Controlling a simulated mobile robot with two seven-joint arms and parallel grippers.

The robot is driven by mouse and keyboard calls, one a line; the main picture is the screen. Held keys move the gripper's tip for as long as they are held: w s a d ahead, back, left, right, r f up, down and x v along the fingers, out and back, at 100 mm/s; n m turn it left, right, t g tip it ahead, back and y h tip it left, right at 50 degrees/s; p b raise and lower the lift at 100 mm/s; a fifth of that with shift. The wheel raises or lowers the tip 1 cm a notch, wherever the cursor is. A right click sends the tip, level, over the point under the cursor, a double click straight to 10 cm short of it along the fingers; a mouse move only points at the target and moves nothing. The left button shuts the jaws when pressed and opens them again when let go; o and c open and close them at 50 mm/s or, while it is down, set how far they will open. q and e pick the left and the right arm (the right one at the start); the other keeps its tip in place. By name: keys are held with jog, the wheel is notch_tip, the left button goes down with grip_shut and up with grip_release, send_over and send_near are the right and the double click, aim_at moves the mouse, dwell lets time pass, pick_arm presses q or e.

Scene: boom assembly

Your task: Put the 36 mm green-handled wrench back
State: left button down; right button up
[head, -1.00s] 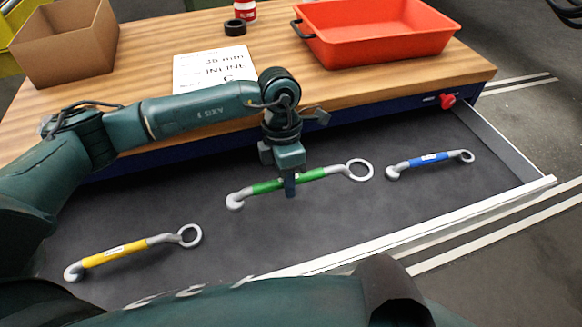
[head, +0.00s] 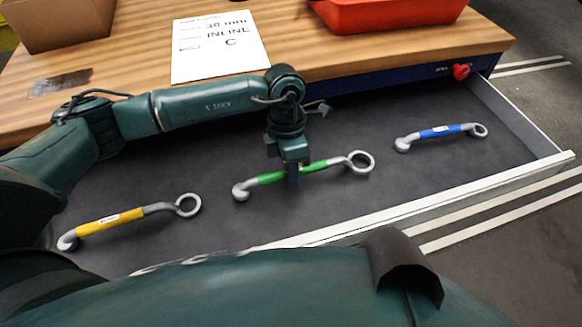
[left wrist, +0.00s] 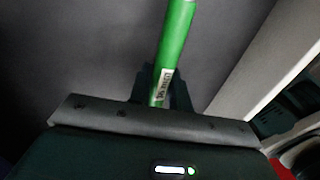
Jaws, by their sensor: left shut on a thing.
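The green-handled wrench (head: 318,166) is in the open drawer (head: 330,215), between the other two wrenches. Its ring end points right and its other end points left. My left gripper (head: 293,180) is shut on the middle of its green handle. In the left wrist view the green handle (left wrist: 175,45) runs up from between the fingers, with a small white label whose print is too small to read. I cannot tell whether the wrench touches the drawer floor. My right gripper is not in view.
A yellow-handled wrench (head: 112,221) lies at the drawer's left and a blue-handled wrench (head: 440,132) at its right. On the wooden bench top (head: 140,75) are a printed sheet (head: 218,50), a cardboard box (head: 62,20) and a red tray (head: 385,14). A red knob (head: 461,71) is on the bench front.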

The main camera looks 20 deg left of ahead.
pick_arm(q)
jog(key=shift+a+r, duration=0.1)
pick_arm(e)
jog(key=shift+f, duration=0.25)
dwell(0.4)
pick_arm(q)
jog(key=shift+f+b, duration=0.65)
jog(key=shift+b, duration=0.05)
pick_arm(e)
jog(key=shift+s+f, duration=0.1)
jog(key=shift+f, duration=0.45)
pick_arm(q)
jog(key=c, duration=1.2)
grip_release()
jog(key=shift+s, duration=0.1)
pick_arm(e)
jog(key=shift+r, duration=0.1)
pick_arm(q)
jog(key=v, duration=0.2)
jog(key=shift+a+r, duration=0.1)
jog(key=shift+r, duration=0.25)
jog(key=b+v, duration=0.1)
jog(key=v, duration=0.9)
jog(key=shift+r, duration=0.25)
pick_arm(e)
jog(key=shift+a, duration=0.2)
